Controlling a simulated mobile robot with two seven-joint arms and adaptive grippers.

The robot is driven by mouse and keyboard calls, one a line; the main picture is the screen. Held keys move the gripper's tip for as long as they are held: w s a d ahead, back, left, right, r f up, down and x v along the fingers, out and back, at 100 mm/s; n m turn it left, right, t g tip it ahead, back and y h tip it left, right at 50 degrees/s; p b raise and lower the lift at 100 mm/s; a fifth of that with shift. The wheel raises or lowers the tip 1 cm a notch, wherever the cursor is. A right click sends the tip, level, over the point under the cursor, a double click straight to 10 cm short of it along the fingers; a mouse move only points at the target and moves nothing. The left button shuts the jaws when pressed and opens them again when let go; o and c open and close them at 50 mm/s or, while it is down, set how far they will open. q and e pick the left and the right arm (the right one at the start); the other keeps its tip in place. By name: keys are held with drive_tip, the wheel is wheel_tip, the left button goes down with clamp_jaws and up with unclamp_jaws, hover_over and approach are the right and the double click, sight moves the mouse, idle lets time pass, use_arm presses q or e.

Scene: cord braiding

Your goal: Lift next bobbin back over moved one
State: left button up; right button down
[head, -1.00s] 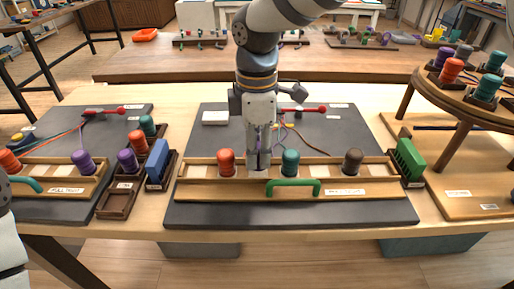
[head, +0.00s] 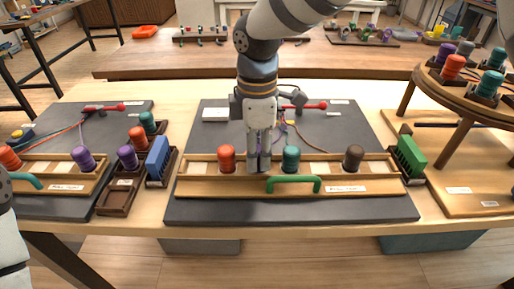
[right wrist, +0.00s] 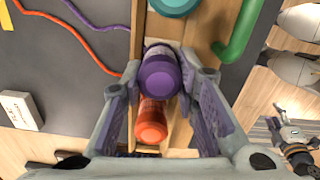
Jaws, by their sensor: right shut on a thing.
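My right gripper (head: 259,165) is low over the wooden bobbin rack (head: 215,190), between the red-orange bobbin (head: 227,158) and the teal bobbin (head: 291,159). In the right wrist view its fingers (right wrist: 160,95) are shut on a purple bobbin (right wrist: 160,72), which the fingers hide in the head view. The red-orange bobbin (right wrist: 151,122) shows just beyond it, and the teal one (right wrist: 174,5) is cut off at the top edge. A dark brown bobbin (head: 353,158) stands at the rack's right. Only part of my left arm shows at the left edge.
A green handle (head: 294,184) is on the rack's front. Green (head: 409,157) and blue (head: 157,160) blocks stand at its sides. Coloured cords (head: 300,135) lie behind it, with a red-tipped tool (head: 312,106). A round raised stand (head: 470,97) with bobbins is at the right.

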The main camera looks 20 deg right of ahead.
drive_tip(key=shift+f, duration=0.1)
drive_tip(key=c, duration=1.2)
unclamp_jaws()
drive_tip(key=shift+o, duration=0.2)
